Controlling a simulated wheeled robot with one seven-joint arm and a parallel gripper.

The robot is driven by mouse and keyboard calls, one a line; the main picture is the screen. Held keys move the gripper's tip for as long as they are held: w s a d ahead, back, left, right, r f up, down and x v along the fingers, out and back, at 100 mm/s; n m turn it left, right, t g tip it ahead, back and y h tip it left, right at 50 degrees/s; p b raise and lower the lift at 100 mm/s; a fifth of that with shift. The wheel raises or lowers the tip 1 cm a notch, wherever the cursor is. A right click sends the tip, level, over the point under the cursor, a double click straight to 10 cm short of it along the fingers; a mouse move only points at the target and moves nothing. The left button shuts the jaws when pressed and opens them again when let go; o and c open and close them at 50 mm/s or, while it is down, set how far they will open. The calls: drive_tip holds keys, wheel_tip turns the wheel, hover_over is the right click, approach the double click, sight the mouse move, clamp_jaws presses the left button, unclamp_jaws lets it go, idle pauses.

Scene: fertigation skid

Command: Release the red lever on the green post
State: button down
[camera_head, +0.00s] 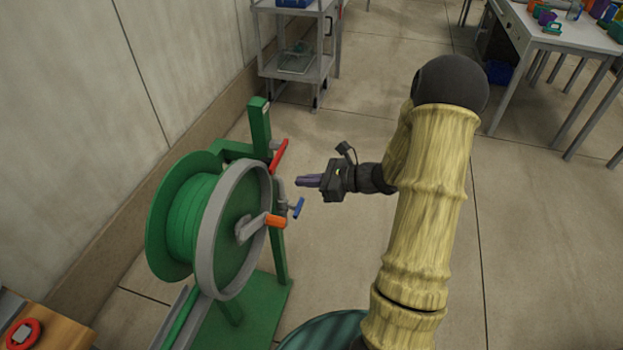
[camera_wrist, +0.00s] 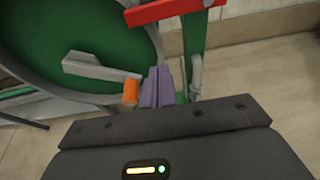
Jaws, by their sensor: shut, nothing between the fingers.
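The red lever (camera_head: 279,157) is mounted on the green post (camera_head: 260,130) beside the hose reel and slants up to the right. In the wrist view the red lever (camera_wrist: 170,9) crosses the top, in front of the green post (camera_wrist: 194,38). My gripper (camera_head: 300,181) is to the right of the post, a little below the lever and apart from it in the picture. Its purple fingers are shut with nothing between them; they also show in the wrist view (camera_wrist: 157,84), below the lever.
The green reel (camera_head: 190,222) has a grey rim and a crank with an orange handle (camera_head: 275,221). A blue-handled valve (camera_head: 298,208) is just below my gripper. A grey cart (camera_head: 292,65) stands behind by the wall, and a table (camera_head: 570,38) at back right.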

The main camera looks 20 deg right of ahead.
drive_tip(key=w+a+r, duration=0.2)
drive_tip(key=w+a, duration=0.1)
drive_tip(key=a, duration=0.2)
drive_tip(key=shift+w, duration=0.3)
